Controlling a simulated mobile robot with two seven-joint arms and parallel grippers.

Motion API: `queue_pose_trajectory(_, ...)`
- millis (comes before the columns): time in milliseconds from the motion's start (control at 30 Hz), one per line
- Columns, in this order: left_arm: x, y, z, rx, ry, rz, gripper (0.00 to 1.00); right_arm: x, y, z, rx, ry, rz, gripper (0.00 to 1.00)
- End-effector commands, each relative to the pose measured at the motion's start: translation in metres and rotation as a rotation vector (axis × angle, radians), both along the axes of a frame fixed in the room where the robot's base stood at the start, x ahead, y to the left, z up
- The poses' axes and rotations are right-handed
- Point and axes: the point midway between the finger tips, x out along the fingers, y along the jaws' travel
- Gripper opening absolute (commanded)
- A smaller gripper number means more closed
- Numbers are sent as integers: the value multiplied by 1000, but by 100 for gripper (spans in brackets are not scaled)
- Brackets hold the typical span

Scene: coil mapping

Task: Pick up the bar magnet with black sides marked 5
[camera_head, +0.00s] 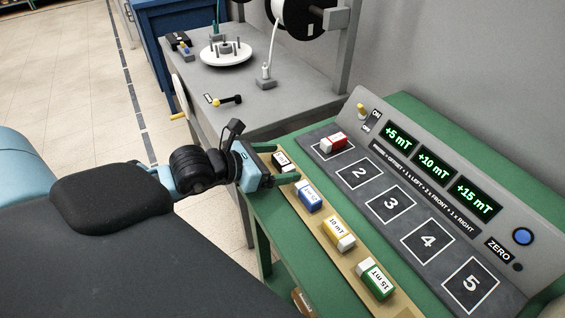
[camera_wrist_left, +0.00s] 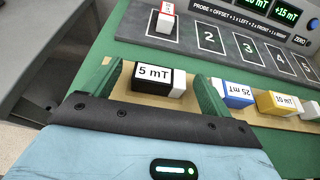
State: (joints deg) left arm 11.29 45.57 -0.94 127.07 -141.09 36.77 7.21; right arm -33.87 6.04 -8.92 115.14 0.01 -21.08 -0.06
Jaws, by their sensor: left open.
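The black-sided bar magnet marked 5 mT (camera_wrist_left: 155,77) lies on the tan strip, between the two green fingers of my left gripper (camera_wrist_left: 158,88) in the left wrist view. The fingers stand apart, with a gap on either side of the magnet. In the head view the magnet (camera_head: 281,160) shows partly, with my left gripper (camera_head: 279,166) around it at the far end of the strip. My right gripper is in neither view.
The tan strip (camera_head: 357,265) also holds blue (camera_head: 308,197), yellow (camera_head: 339,234) and green (camera_head: 376,279) magnets. A red magnet (camera_head: 333,143) sits on the dark numbered board (camera_head: 408,210) beside it. A grey console with three displays stands behind.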

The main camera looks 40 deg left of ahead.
Motion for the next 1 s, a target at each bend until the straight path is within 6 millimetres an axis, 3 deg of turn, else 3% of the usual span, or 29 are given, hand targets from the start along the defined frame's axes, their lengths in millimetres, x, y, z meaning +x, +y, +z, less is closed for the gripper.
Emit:
queue_pose_trajectory(200, 14, -6, -6, -1, -2, 1, 84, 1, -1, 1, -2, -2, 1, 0)
queue_pose_trajectory(467, 15, -6, -7, -1, -1, 1, 84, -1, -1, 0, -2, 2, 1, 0)
queue_pose_trajectory(833, 15, -6, -7, -1, -1, 1, 35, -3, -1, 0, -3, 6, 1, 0)
queue_pose_trajectory(1000, 15, -6, -6, 0, -2, 1, 32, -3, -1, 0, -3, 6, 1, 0)
